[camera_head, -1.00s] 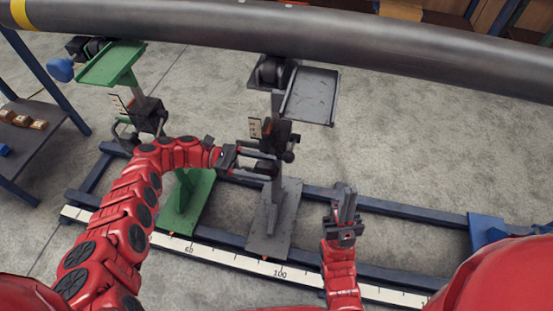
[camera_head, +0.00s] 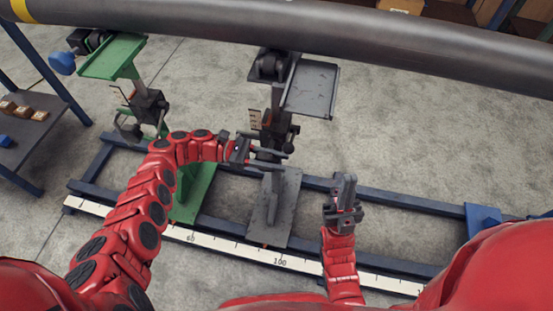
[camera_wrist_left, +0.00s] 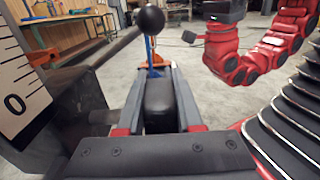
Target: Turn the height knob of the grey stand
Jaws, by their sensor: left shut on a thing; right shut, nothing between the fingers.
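The grey stand (camera_head: 272,206) stands upright on the blue rail, with a dark clamp block and a small scale on its column. My left gripper (camera_head: 272,160) reaches in from the left at the height of this clamp. In the left wrist view its fingers (camera_wrist_left: 160,95) are shut on a dark block-shaped grip, which I take as the height knob (camera_wrist_left: 159,98). A lever with a black ball (camera_wrist_left: 150,20) rises just beyond it. The knob is mostly hidden by the fingers in the head view. My right gripper (camera_head: 345,190) is shut and empty, right of the stand.
A large dark pipe (camera_head: 330,32) runs across above the stands. A green stand (camera_head: 193,192) is to the left. The rail carries a white ruler (camera_head: 225,248) in front and a blue block (camera_head: 484,222) at right.

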